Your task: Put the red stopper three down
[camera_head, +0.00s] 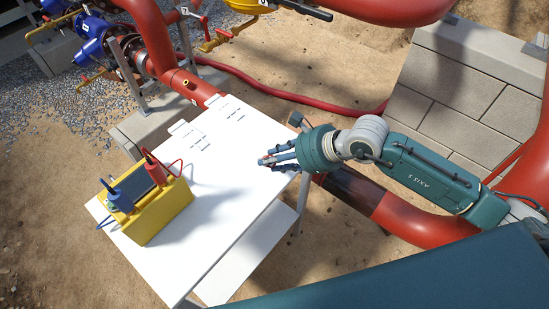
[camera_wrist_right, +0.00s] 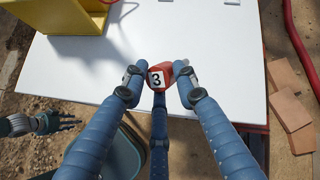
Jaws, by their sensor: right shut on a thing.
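The red stopper (camera_wrist_right: 160,77) carries a white label with a black 3 in the right wrist view. My right gripper (camera_wrist_right: 160,84) is shut on it, with blue fingers around its sides. In the head view my right gripper (camera_head: 278,158) is over the right edge area of the white table (camera_head: 225,215), and only a little red shows between the fingers. I cannot tell whether the stopper touches the table top. My left gripper (camera_wrist_right: 52,122) shows small at the left of the right wrist view, with its fingers spread and empty, off the table.
A yellow box (camera_head: 165,212) with a red and a blue plug-like piece stands at the table's left. Red pipes (camera_head: 185,85) and a block wall (camera_head: 470,90) surround the table. The table's middle and front are clear.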

